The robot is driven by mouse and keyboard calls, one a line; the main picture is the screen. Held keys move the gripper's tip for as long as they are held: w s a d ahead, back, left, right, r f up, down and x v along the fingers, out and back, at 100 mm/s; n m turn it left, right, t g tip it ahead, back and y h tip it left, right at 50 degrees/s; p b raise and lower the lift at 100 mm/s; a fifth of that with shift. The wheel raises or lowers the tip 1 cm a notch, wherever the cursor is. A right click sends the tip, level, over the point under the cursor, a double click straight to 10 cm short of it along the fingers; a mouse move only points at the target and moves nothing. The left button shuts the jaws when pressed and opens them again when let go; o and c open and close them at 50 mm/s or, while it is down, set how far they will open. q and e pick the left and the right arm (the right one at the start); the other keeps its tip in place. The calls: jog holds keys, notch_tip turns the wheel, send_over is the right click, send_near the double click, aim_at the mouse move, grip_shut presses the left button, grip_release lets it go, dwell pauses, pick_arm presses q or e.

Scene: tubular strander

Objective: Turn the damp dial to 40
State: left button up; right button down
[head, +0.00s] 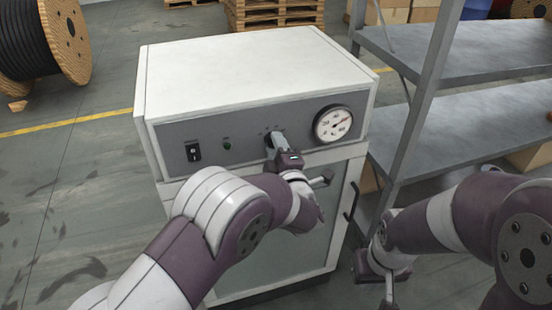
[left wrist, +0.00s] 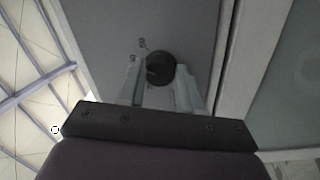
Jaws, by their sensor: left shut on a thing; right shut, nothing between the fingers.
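A grey-fronted white cabinet (head: 235,70) carries the damp dial on its front panel. In the left wrist view the dial is a round black knob (left wrist: 160,66) with a pale pointer mark. The fingers of my left gripper (left wrist: 158,90) stand on either side of the knob and are shut on it. In the head view my left gripper (head: 272,141) reaches the panel and hides most of the dial. Marks beside the knob are too small to read. My right gripper (head: 388,292) hangs low at the right, apart from the cabinet, shut and empty.
A round white gauge (head: 333,123) sits right of the dial. A black rocker switch (head: 193,151) and a green lamp (head: 227,143) sit left of it. A metal shelf (head: 440,110) stands close on the cabinet's right. The floor at the left is clear up to a cable reel (head: 40,45).

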pick_arm(q)
jog(key=shift+f+n+b, duration=0.15)
jog(key=shift+n+b, duration=0.45)
jog(key=shift+b, duration=0.2)
jog(key=o, duration=1)
jog(key=shift+o, duration=0.2)
jog(key=b+v, duration=0.1)
jog(key=v, duration=1.1)
jog(key=shift+s, duration=0.4)
jog(key=shift+d, duration=0.15)
